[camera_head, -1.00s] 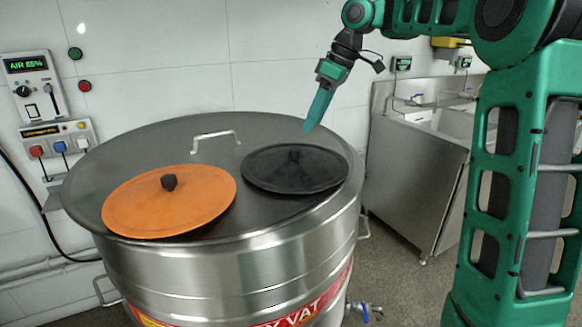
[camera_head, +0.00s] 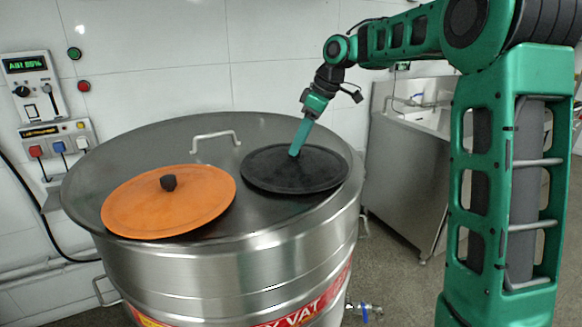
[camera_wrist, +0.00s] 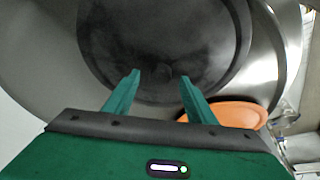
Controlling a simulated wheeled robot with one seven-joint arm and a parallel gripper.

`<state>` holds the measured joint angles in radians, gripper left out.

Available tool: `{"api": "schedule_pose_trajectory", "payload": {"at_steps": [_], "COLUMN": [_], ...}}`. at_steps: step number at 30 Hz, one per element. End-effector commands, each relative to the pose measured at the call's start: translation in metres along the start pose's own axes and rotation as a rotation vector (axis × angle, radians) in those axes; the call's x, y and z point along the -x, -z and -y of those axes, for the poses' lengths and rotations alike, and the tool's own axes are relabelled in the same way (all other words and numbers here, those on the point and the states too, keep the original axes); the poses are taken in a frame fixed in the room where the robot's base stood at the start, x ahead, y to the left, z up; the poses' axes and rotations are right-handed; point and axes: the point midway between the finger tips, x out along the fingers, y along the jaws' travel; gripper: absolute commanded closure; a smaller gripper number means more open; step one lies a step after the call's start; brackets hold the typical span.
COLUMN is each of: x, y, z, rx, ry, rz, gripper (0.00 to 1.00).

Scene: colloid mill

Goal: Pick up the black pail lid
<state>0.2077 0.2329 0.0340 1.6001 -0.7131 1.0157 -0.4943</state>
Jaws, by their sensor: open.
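The black pail lid (camera_head: 322,176) lies flat on top of the steel vat, right of the orange lid. My gripper (camera_head: 294,154) reaches down over the lid's middle, with its green fingertips at the place of the dark knob. The fingers hide the knob in the head view. In the wrist view the black lid (camera_wrist: 165,30) fills the upper middle, and my two fingers (camera_wrist: 160,77) stand apart in front of it. The knob does not stand out there against the dark lid. I cannot tell whether the fingers touch the lid.
The orange lid (camera_head: 165,208) with a dark knob lies left on the vat (camera_head: 240,265). A metal handle (camera_head: 215,139) rises from the vat top behind the lids. Wall controls (camera_head: 50,110) are at left. A steel sink unit (camera_head: 410,165) stands at right.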

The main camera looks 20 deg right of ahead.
Motion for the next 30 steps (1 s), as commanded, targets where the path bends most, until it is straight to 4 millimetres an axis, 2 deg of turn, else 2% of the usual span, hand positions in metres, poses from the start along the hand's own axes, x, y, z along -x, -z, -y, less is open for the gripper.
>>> {"api": "schedule_pose_trajectory", "payload": {"at_steps": [5, 13, 19, 20, 30], "x": [-0.018, -0.020, -0.019, -0.019, -0.018], "y": [0.001, 0.001, 0.001, 0.001, 0.002], "z": [0.001, 0.001, 0.000, 0.001, 0.000], "rx": [0.000, 0.001, 0.000, 0.000, 0.001], "ry": [0.001, 0.000, 0.000, 0.000, -0.001], "rz": [0.000, -0.001, -0.001, -0.001, -0.001], "gripper": [0.49, 0.49, 0.97, 1.00, 1.00]}}
